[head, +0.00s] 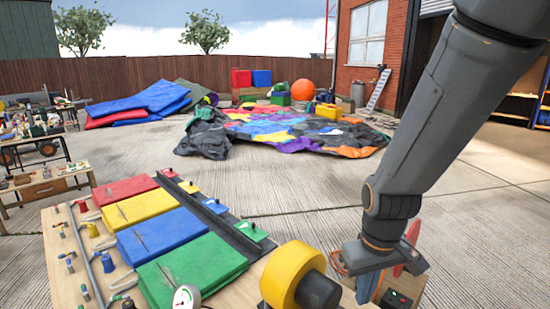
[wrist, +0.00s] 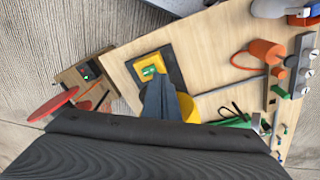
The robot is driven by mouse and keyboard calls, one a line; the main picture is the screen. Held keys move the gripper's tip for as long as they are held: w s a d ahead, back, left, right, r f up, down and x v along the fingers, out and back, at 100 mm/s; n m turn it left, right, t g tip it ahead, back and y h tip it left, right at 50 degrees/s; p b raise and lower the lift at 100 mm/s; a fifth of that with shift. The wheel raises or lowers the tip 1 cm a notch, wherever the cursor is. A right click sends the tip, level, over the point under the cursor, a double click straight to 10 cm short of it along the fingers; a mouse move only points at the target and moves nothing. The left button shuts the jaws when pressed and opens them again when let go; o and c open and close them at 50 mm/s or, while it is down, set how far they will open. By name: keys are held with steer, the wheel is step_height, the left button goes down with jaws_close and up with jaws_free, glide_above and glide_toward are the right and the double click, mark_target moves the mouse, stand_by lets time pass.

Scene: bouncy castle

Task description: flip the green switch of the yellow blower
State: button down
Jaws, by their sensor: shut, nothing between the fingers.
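The yellow blower (head: 292,272) is a yellow drum with a dark grey cylinder at the front of the bench in the head view. In the wrist view its yellow body (wrist: 188,107) is partly hidden behind my gripper. The green switch (wrist: 148,71) sits on a yellow plate (wrist: 150,60) on a dark base; I cannot make it out in the head view. My gripper (wrist: 156,84) is shut and empty, its fingertips close beside the switch. I cannot tell whether they touch it. In the head view my gripper (head: 369,287) is right of the blower.
A wooden box (wrist: 90,85) with a green light and a red disc (wrist: 53,104) stands beside the bench (wrist: 205,45). Red, yellow, blue and green pads (head: 190,262) lie left of the blower. An orange object (wrist: 265,52) and grey fittings are at the right in the wrist view.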

steer(key=s+r+m, duration=0.2)
steer(key=shift+s+m, duration=0.3)
steer(key=shift+m, duration=0.1)
steer(key=shift+d, duration=0.1)
steer(key=w+d+f+n+b, duration=0.1)
steer(key=w+f+n+b, duration=0.2)
steer(key=w, duration=0.4)
steer(key=w+d+f+n+g+b, duration=0.1)
steer(key=w+f+n+b, duration=0.3)
steer(key=w+f+n, duration=0.2)
steer(key=shift+w+d, duration=0.25)
steer(key=shift+w, duration=0.1)
steer(key=shift+f, duration=0.1)
step_height(320, 180, down, 12)
steer(key=shift+s+f+p, duration=0.1)
steer(key=shift+p, duration=0.45)
steer(key=shift+f, duration=0.85)
